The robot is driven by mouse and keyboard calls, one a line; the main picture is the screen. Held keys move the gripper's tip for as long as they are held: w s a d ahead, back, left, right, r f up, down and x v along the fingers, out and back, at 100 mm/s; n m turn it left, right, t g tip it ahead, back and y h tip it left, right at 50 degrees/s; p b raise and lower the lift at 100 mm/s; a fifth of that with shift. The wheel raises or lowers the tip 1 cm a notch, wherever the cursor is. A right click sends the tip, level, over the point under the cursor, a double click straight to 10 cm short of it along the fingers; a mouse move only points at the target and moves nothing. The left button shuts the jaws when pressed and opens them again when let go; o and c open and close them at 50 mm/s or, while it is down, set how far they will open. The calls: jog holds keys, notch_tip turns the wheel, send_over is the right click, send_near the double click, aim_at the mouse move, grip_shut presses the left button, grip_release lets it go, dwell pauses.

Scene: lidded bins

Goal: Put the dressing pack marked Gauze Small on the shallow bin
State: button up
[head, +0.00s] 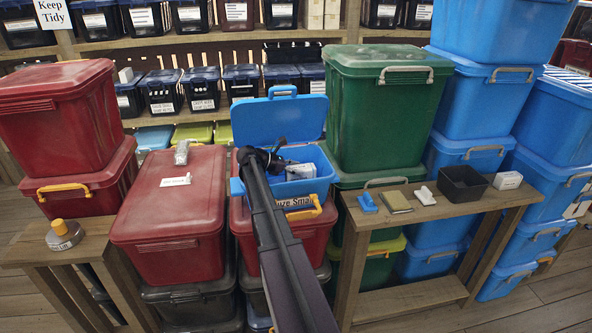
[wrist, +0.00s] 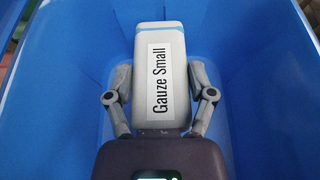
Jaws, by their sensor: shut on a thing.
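The dressing pack (wrist: 178,40) is white with a pale blue band and a label reading "Gauze Small". In the wrist view my gripper (wrist: 160,84) is shut on it, one finger against each side. Pack and gripper are inside a blue bin (wrist: 70,95) with its lid raised. In the head view my gripper (head: 276,163) reaches into this blue bin (head: 318,187), and the white pack (head: 300,171) shows beside it. The bin's front label is partly hidden by my arm. A black shallow bin (head: 462,194) stands on the wooden bench at right, apart from my gripper.
The bench (head: 430,213) also holds a blue item (head: 366,203), a tan block (head: 396,202), a white item (head: 424,196) and a white box (head: 508,180). A tall green bin (head: 385,110) stands behind the bench, right of the open bin. Red bins (head: 172,210) stand left.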

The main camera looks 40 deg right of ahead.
jog(key=shift+f+b, duration=0.55)
jog(key=shift+f, duration=0.05)
jog(key=o, duration=1.1)
jog(key=shift+r, duration=0.25)
jog(key=shift+r+p, duration=0.45)
jog(key=shift+p, duration=0.25)
jog(key=p+v, duration=0.4)
jog(key=v, duration=0.8)
